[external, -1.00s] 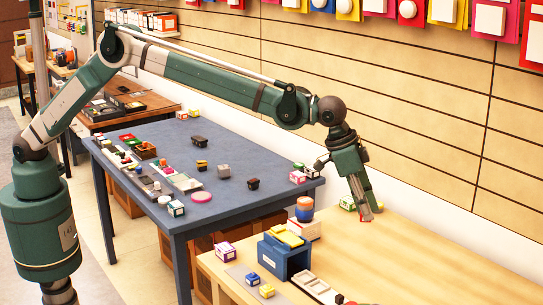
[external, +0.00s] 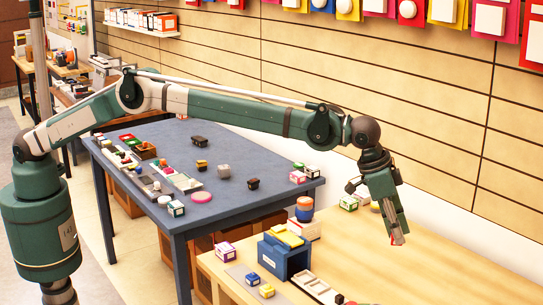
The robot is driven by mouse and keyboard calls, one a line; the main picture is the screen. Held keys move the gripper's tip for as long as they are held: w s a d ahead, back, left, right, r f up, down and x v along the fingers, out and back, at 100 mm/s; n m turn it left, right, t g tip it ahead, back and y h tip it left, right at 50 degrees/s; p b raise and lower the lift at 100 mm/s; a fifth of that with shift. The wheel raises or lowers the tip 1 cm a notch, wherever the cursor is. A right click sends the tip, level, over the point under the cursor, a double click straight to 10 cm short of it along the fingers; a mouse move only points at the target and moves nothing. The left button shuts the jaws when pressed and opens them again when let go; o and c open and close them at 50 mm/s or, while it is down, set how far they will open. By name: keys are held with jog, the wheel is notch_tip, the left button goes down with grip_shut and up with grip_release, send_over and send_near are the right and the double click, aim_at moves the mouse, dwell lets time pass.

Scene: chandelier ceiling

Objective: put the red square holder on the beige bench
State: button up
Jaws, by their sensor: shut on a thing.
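My gripper (external: 397,239) is at the right of the external view, pointing down above the beige bench (external: 440,275). It is shut on a small red thing (external: 399,241), likely the red square holder, of which only a sliver shows between the fingertips. Its shape is mostly hidden by the fingers. The held thing looks close to the bench top, but I cannot tell whether it touches. The bench top around the gripper is bare.
On the bench to the left stand a blue box-shaped stand (external: 285,258) with yellow pieces on top, an orange and blue round container (external: 305,208) and a white tray (external: 318,289). Small boxes (external: 349,203) lie behind the gripper. A blue-grey table (external: 240,200) with several small objects stands at left.

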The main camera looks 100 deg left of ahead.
jog(key=shift+f, duration=2.55)
jog(key=shift+f, duration=0.1)
jog(key=shift+f+b, duration=0.45)
jog(key=shift+f, duration=2.55)
jog(key=shift+f, duration=1.85)
jog(key=shift+f+b, duration=0.2)
jog(key=shift+b, duration=0.15)
jog(key=o, duration=0.7)
jog(key=shift+c, duration=0.2)
jog(key=shift+o, duration=0.9)
jog(key=shift+r, duration=0.1)
